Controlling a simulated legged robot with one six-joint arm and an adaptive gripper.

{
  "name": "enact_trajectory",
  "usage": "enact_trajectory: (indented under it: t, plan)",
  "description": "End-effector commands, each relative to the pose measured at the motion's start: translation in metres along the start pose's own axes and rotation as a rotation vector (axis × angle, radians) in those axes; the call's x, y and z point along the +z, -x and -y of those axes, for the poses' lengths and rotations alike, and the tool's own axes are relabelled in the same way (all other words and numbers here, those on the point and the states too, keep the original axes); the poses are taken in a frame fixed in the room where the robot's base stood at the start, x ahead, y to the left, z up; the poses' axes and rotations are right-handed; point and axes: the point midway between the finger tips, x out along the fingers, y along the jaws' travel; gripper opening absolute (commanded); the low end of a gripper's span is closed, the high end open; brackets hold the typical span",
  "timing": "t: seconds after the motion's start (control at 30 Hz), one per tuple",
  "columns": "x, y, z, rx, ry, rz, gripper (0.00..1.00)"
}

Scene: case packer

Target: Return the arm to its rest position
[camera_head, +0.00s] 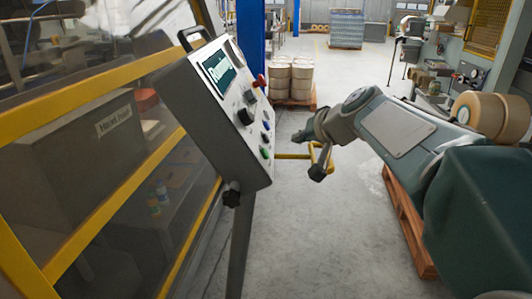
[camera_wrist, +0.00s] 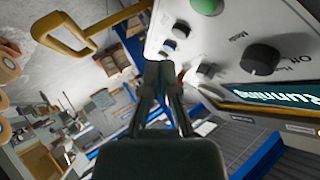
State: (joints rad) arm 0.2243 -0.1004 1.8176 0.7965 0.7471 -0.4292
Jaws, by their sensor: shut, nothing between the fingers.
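My arm (camera_head: 400,130) reaches in from the right side of the head view, and my gripper (camera_head: 303,136) points left toward the control panel (camera_head: 213,105). A gap of floor shows between the fingertips and the panel's edge in that view. In the wrist view my gripper (camera_wrist: 160,70) has its two dark fingers together, with nothing between them. The panel (camera_wrist: 225,35) fills the upper right there, with a green button (camera_wrist: 181,30), black knobs (camera_wrist: 260,60) and a screen (camera_wrist: 285,97) reading "Running". I cannot tell the exact distance from fingertips to panel.
A yellow-framed machine guard (camera_head: 95,95) stands on the left. A yellow bar (camera_head: 326,154) shows just below my gripper, also in the wrist view (camera_wrist: 85,45). A wooden pallet (camera_head: 408,222) lies under my arm. Drums (camera_head: 292,80) stand behind.

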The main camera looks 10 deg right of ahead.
Motion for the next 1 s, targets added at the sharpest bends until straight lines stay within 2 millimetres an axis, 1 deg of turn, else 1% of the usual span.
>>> enact_trajectory:
  t: [0.07, 0.13, 0.17, 0.23, 0.27, 0.33, 0.37, 0.4, 0.47, 0.5, 0.57, 0.6, 0.7, 0.8, 0.83, 0.9, 1.0]
  plan:
    - [0.001, 0.0, 0.0, 0.001, 0.001, 0.002, 0.0]
    - [0.009, 0.004, 0.003, 0.007, 0.011, 0.013, 0.0]
    - [0.015, 0.006, 0.004, 0.012, 0.016, 0.024, 0.0]
    - [0.038, 0.016, 0.008, 0.034, 0.039, 0.06, 0.0]
    - [0.051, 0.021, 0.009, 0.048, 0.05, 0.079, 0.0]
    - [0.083, 0.034, 0.011, 0.085, 0.083, 0.127, 0.0]
    - [0.098, 0.04, 0.01, 0.103, 0.096, 0.148, 0.0]
    - [0.117, 0.047, 0.009, 0.127, 0.114, 0.174, 0.0]
    - [0.144, 0.058, 0.004, 0.165, 0.142, 0.211, 0.0]
    - [0.163, 0.066, 0.001, 0.191, 0.16, 0.234, 0.0]
    - [0.189, 0.076, -0.006, 0.232, 0.188, 0.264, 0.0]
    - [0.206, 0.083, -0.012, 0.26, 0.206, 0.283, 0.0]
    - [0.242, 0.096, -0.027, 0.324, 0.247, 0.319, 0.0]
    - [0.265, 0.105, -0.039, 0.372, 0.276, 0.34, 0.0]
    - [0.27, 0.107, -0.042, 0.382, 0.281, 0.345, 0.0]
    - [0.276, 0.109, -0.045, 0.397, 0.29, 0.349, 0.0]
    - [0.278, 0.11, -0.047, 0.403, 0.292, 0.352, 0.0]
